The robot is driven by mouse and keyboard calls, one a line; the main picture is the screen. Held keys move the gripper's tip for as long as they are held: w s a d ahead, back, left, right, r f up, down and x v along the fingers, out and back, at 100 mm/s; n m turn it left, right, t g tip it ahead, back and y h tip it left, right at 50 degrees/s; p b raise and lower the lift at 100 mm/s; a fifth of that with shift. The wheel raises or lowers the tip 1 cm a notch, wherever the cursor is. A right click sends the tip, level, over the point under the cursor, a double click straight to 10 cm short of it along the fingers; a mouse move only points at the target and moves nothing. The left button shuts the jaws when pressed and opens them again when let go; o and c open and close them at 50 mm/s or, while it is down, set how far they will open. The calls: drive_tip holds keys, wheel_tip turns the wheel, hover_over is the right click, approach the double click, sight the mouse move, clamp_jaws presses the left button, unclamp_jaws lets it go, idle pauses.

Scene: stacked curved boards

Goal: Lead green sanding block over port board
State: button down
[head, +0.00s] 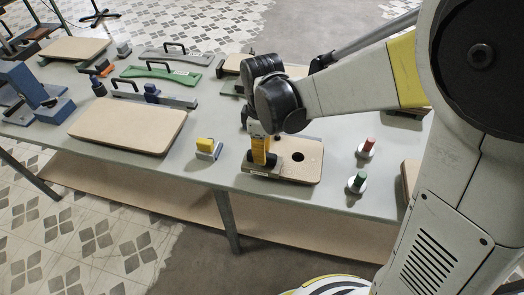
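A long green block with a black handle (160,76) lies toward the back left of the table. A small green-topped piece on a pale round base (357,184) stands at the front right. I cannot tell for sure which is the sanding block. A large tan board (128,130) lies at the left front. A smaller tan board with a dark round hole (308,165) lies right of the middle. My gripper (260,160) points down at this board's left part, apart from both green things. A yellow part shows at its end; whether its fingers are closed is unclear.
A small yellow-topped block (207,147) stands left of my gripper. A red-topped piece (366,147) stands to the right. Blue clamps (38,92) crowd the left end. A grey handled bar (177,56) lies behind the green one. The grey table (205,182) is bare near its front edge.

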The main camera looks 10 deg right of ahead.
sight(276, 156)
drive_tip(key=shift+s+d, duration=0.35)
drive_tip(key=shift+d, duration=0.5)
drive_tip(key=shift+s+d, duration=0.3)
drive_tip(key=shift+d, duration=0.55)
drive_tip(key=shift+d, duration=0.1)
drive_tip(key=shift+s+d+f, duration=0.1)
drive_tip(key=shift+s+d, duration=0.25)
drive_tip(key=shift+d, duration=0.45)
drive_tip(key=shift+s+d+f, duration=0.1)
drive_tip(key=shift+s+d, duration=0.2)
drive_tip(key=shift+d, duration=0.5)
drive_tip(key=shift+s+d+r, duration=0.1)
drive_tip(key=shift+s+d, duration=0.2)
drive_tip(key=shift+d, duration=0.6)
drive_tip(key=shift+s+d+r, duration=0.1)
drive_tip(key=shift+s+d, duration=0.2)
drive_tip(key=shift+d, duration=0.55)
